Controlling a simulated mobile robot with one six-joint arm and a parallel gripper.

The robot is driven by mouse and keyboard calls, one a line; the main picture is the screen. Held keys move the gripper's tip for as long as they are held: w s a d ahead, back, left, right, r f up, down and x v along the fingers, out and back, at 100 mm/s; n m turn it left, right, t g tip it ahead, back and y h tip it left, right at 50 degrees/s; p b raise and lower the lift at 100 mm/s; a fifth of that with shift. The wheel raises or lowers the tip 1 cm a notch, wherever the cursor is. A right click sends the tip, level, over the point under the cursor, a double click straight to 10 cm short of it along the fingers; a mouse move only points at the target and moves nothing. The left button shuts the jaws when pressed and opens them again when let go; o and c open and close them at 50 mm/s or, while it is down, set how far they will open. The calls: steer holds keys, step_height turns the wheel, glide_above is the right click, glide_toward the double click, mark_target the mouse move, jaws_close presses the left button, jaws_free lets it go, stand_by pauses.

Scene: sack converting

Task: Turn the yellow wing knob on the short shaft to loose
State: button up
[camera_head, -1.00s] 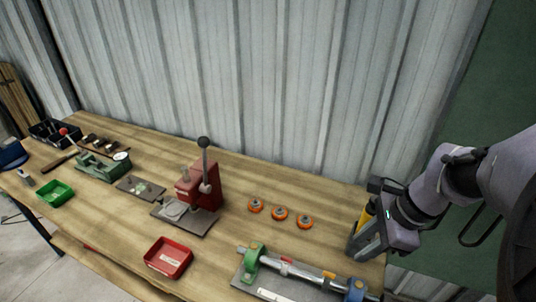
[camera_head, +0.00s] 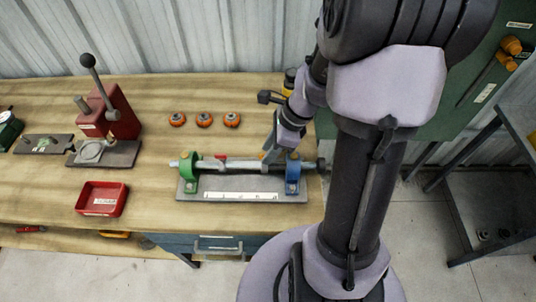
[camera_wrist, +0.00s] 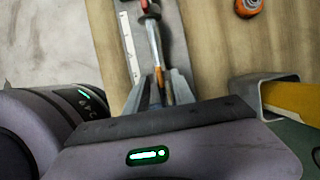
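The short shaft (camera_head: 232,165) lies across a grey fixture plate (camera_head: 235,185), between a green block (camera_head: 188,165) on the left and a blue block (camera_head: 292,176) on the right. The yellow wing knob shows as a small orange-yellow piece (camera_wrist: 168,90) in the wrist view, low between my fingers. My gripper (camera_wrist: 159,82) is down over the shaft near its blue-block end, with a finger on each side. The fingers look apart; I cannot tell whether either touches the knob. In the head view my arm hides most of the gripper and the knob. A red piece (camera_head: 221,157) sits on the shaft.
Three orange knobs (camera_head: 204,120) lie on the bench behind the fixture. A red tray (camera_head: 102,198) and a red lever press (camera_head: 108,115) stand to the left. A drawer (camera_head: 215,246) is below the bench front. Bare bench lies between tray and fixture.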

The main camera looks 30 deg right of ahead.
steer(key=shift+a+f, duration=0.15)
steer(key=shift+f, duration=0.15)
steer(key=shift+c, duration=0.2)
jaws_close()
